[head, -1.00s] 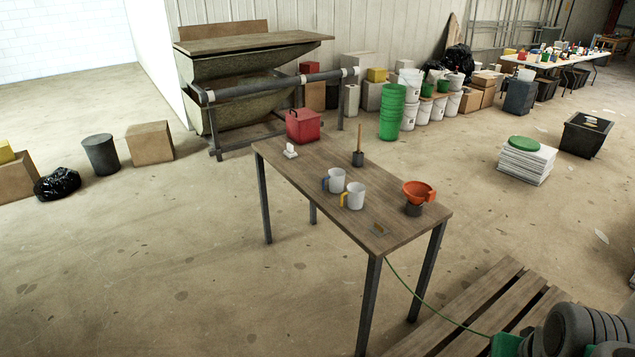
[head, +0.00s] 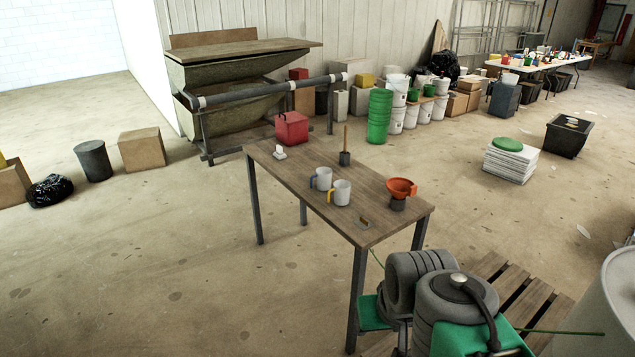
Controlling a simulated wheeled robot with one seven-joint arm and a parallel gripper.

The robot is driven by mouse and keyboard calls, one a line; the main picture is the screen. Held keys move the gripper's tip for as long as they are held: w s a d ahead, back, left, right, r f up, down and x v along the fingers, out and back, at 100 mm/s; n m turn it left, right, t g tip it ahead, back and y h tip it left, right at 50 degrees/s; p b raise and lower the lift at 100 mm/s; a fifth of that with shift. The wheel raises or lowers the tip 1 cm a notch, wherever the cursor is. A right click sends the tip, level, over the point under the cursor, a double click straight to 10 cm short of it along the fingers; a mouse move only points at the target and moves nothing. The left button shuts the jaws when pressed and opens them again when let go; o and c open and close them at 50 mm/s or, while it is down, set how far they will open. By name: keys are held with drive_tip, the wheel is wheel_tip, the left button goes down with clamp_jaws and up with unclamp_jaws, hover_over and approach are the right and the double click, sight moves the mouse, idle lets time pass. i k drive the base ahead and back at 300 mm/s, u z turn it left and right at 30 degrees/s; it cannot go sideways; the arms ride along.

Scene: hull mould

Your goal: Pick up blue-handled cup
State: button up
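The blue-handled cup (head: 323,178) is white and stands upright on the wooden table (head: 285,185). Its blue handle faces left. A similar white cup with a yellow handle (head: 342,192) stands close in front of it, slightly to the right; its handle also faces left. Grey and green parts of my arm show at the lower right, in front of the table's near end. My gripper's fingers do not show in this view.
A wooden pallet (head: 530,298) lies right. Floor left of the table is clear.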

sight(323, 176)
drive_tip(key=u, duration=0.5)
drive_tip(key=i, duration=0.8)
drive_tip(key=u, duration=0.65)
drive_tip(key=i, duration=1.55)
drive_tip(key=z, duration=0.3)
